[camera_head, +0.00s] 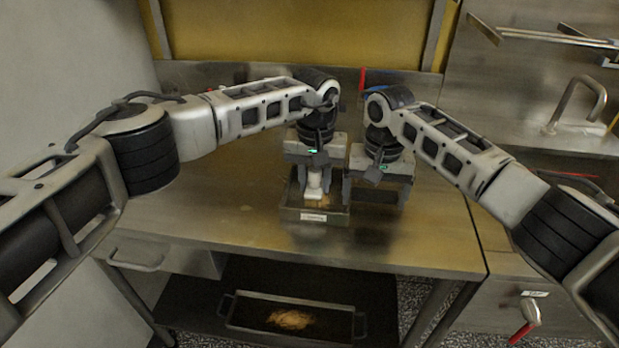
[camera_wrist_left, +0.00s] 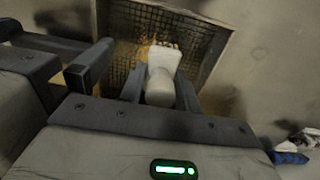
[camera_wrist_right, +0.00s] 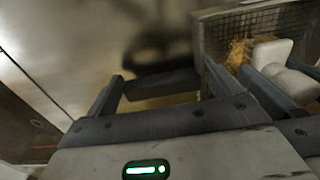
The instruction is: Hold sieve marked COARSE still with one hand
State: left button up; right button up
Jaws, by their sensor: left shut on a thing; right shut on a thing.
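The sieve (camera_head: 288,214) is a metal-framed mesh tray on the steel table, with a label (camera_head: 314,217) on its near wall too small to read. Its mesh (camera_wrist_left: 200,32) carries brown-orange residue (camera_wrist_left: 150,48). My left gripper (camera_head: 314,183) is shut on a white block-like tool (camera_wrist_left: 160,80), probably a brush, whose lower end is over or on the mesh. My right gripper (camera_head: 375,197) is at the sieve's right side, shut on a dark bar (camera_wrist_right: 160,84) that looks like its handle. One finger lies along the sieve wall. The bar's join is hidden.
The steel table (camera_head: 220,215) is clear left of the sieve. A handled tray (camera_head: 250,325) with a brown heap (camera_head: 290,319) is on the shelf below. A tap (camera_head: 585,100) is at the right, with a red-handled fitting (camera_head: 525,318) lower down. My grippers are close together.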

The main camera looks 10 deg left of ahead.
pick_arm(q)
jog(key=shift+s+d, duration=0.1)
jog(key=shift+d, duration=1.2)
pick_arm(e)
jog(key=shift+s+a+r, duration=0.1)
jog(key=shift+a+r, duration=0.05)
jog(key=shift+a, duration=0.2)
pick_arm(q)
jog(key=shift+a, duration=0.9)
pick_arm(e)
jog(key=shift+a, duration=0.1)
pick_arm(q)
jog(key=shift+a+r, duration=0.2)
jog(key=shift+a, duration=1.15)
pick_arm(e)
jog(key=shift+d, duration=0.25)
pick_arm(q)
jog(key=shift+d+f, duration=0.15)
jog(key=shift+d, duration=2)
pick_arm(e)
jog(key=shift+a, duration=0.15)
pick_arm(q)
jog(key=shift+a, duration=2.15)
jog(key=shift+d, duration=2.2)
jog(key=shift+a, duration=2.25)
pick_arm(e)
jog(key=shift+d, duration=0.2)
